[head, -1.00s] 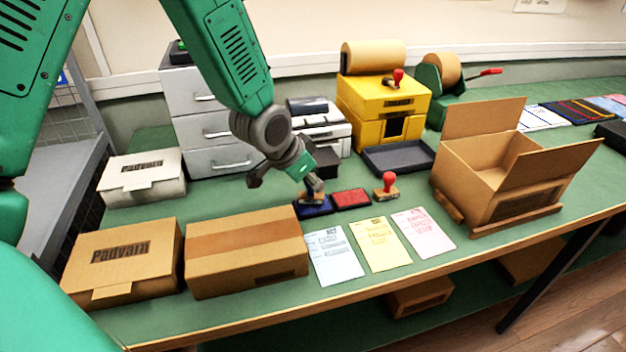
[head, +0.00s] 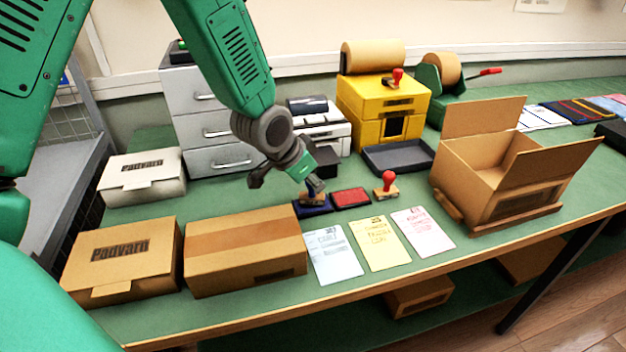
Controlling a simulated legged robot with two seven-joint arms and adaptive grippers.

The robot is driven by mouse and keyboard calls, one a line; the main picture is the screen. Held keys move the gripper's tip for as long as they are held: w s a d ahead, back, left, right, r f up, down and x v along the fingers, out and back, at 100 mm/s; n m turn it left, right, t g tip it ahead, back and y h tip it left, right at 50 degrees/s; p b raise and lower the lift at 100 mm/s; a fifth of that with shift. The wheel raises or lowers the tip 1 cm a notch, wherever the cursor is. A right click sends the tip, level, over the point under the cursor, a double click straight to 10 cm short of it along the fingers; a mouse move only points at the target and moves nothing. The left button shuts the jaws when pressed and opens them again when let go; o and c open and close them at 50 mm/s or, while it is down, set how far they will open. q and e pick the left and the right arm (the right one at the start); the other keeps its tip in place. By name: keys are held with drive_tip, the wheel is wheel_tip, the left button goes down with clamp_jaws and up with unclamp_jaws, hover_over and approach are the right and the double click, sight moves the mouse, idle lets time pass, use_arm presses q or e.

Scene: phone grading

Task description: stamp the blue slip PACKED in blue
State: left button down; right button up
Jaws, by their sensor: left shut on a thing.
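The blue slip (head: 333,255) lies flat on the green bench, left of the yellow slip (head: 379,244) and the pink slip (head: 423,232). My left gripper (head: 315,187) is shut on a wooden-based stamp (head: 313,197) at the blue ink pad (head: 318,210), behind the blue slip. The stamp sits over the pad; I cannot tell whether it presses on it. The red ink pad (head: 352,198) is just right of the blue one. A second stamp with a red knob (head: 388,184) stands right of the red pad. My right gripper is not in view.
A taped brown carton (head: 245,250) stands left of the slips, with a lidded brown box (head: 125,255) beyond it. An open carton (head: 490,175) stands to the right. A dark tray (head: 398,157) and a yellow machine (head: 384,108) are behind. The bench front before the slips is narrow.

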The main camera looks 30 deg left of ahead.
use_arm(q)
drive_tip(key=shift+d+f, duration=0.15)
drive_tip(key=shift+d, duration=0.05)
drive_tip(key=shift+f, duration=0.2)
drive_tip(key=shift+s+a+f, duration=0.1)
idle(1.4)
wheel_tip(320, 180, up, 7)
drive_tip(key=p, duration=0.7)
idle(0.4)
